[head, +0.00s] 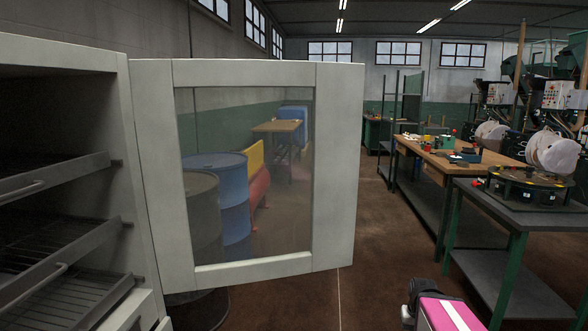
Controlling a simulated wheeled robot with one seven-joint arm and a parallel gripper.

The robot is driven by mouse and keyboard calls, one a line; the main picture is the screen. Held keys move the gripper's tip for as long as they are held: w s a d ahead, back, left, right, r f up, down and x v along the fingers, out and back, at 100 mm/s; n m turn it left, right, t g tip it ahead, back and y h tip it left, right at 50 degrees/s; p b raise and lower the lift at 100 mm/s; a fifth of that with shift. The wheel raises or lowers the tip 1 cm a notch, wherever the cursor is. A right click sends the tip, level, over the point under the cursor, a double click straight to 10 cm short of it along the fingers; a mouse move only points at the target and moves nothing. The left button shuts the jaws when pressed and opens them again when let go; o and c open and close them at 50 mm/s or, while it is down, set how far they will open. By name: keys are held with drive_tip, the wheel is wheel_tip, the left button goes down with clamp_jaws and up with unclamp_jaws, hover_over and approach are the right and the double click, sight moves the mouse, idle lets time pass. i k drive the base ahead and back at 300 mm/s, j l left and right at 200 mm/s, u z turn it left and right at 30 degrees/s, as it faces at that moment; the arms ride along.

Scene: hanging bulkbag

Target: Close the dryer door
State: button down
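The dryer (80,55) is a pale grey cabinet at the left, with its dark inside showing. Its door (335,170) stands wide open, joined to the cabinet's right side and reaching out to the right. The door has a pale frame around a large clear window, through which barrels show. No handle is visible on the face I see. Metal trays (60,245) sit on several levels inside the dryer. The upper ones have small handles at their fronts.
Behind the door stand a blue barrel (234,205) and a dark barrel. A wooden-topped workbench (450,154) and a dark table with green legs (500,190) stand at the right. Brown floor (375,235) lies clear between door and benches. A pink, white and black shape crosses the bottom edge.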

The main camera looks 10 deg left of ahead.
sight(338, 87)
drive_tip(key=i+l, duration=0.15)
drive_tip(key=i, duration=0.8)
drive_tip(key=i+l+z, duration=0.15)
drive_tip(key=i, duration=0.75)
drive_tip(key=i+j+u, duration=0.1)
drive_tip(key=i+u, duration=0.4)
drive_tip(key=i, duration=0.3)
drive_tip(key=i+l+u, duration=0.2)
drive_tip(key=i+u, duration=0.3)
drive_tip(key=i, duration=0.3)
drive_tip(key=u, duration=0.95)
drive_tip(key=l+u, duration=0.1)
drive_tip(key=u, duration=0.85)
drive_tip(key=l+u, duration=0.1)
drive_tip(key=u, duration=0.9)
drive_tip(key=l+u, duration=0.15)
drive_tip(key=u, duration=0.8)
drive_tip(key=k+z, duration=0.2)
drive_tip(key=i+l, duration=0.05)
drive_tip(key=i, duration=0.05)
